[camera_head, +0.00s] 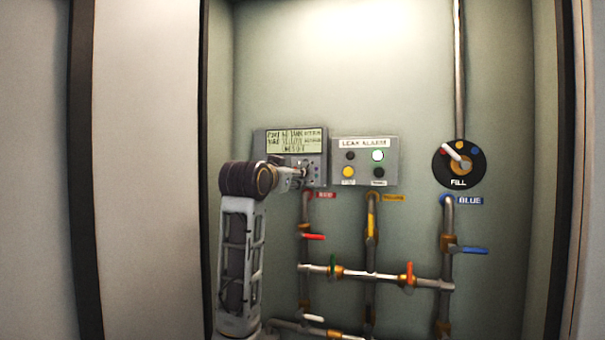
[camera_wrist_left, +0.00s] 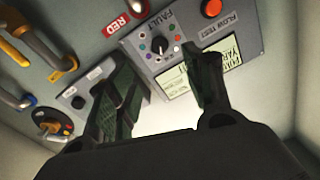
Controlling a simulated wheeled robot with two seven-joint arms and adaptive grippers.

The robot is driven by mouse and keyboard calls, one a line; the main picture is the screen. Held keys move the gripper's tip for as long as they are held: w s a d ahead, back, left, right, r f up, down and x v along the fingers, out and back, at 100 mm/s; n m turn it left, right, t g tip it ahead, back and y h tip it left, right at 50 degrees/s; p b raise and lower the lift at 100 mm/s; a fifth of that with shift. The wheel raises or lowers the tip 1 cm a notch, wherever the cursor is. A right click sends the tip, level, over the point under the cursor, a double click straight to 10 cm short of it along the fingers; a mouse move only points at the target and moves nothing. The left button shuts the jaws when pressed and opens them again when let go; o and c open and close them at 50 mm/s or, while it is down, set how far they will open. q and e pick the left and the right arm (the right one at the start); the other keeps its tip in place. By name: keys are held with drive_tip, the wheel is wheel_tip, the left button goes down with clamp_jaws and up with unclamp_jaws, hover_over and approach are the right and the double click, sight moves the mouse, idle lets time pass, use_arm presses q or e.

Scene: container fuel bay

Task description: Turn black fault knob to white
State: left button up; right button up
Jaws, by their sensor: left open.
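The black fault knob (camera_wrist_left: 158,46) sits on a pale plate marked FAULT, ringed by small coloured dots, in the left wrist view. Its pointer direction is too small to tell surely. The plate is part of the grey panel with a lit display (camera_head: 296,141) in the head view, where my gripper hides the knob. My left gripper (camera_head: 303,173) is at the lower part of this panel. In the left wrist view its two fingers (camera_wrist_left: 160,62) are apart, one on each side of the knob, with no clear contact. My right gripper is not in view.
The LEAK ALARM panel (camera_head: 364,162) with several round buttons is just right of the display panel. A black FILL dial (camera_head: 459,163) is farther right. Pipes with coloured valve handles (camera_head: 371,272) run below. An orange FLOW TEST button (camera_wrist_left: 211,8) shows in the left wrist view.

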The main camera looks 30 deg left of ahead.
use_arm(q)
drive_tip(key=shift+w, duration=0.15)
drive_tip(key=p+x, duration=0.4)
drive_tip(key=x, duration=0.9)
drive_tip(key=shift+w, duration=0.25)
drive_tip(key=shift+a, duration=0.15)
drive_tip(key=c, duration=1)
